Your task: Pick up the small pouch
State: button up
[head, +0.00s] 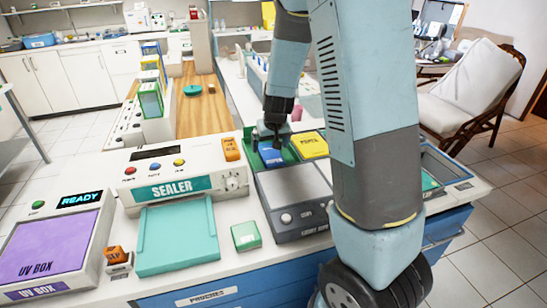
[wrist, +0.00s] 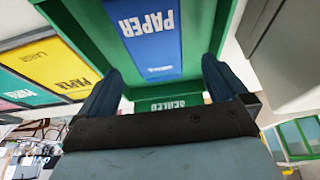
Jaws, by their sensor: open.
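A blue pouch marked PAPER (wrist: 150,35) lies in a green tray (wrist: 195,95) labelled SEALED. The smaller print on the pouch is too small to read. In the head view the blue pouch (head: 271,154) lies in the green tray behind the grey scale-like device. My gripper (head: 270,139) points down over it. In the wrist view my gripper (wrist: 160,67) is open, with one dark finger on each side of the pouch and nothing held. I cannot tell whether the fingers touch the pouch or tray.
A yellow pouch marked LARGE and PAPER (head: 312,145) lies right of the green tray. The grey device (head: 295,190) stands in front. The sealer (head: 175,180), the UV box (head: 60,245) and a green box (head: 246,235) are to the left. My arm hides part of the counter's right side.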

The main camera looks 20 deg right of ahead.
aim_at(270, 152)
jog(key=shift+d+x, duration=0.2)
jog(key=shift+x, duration=1.85)
jog(key=shift+c, duration=0.5)
jog(key=c, duration=1)
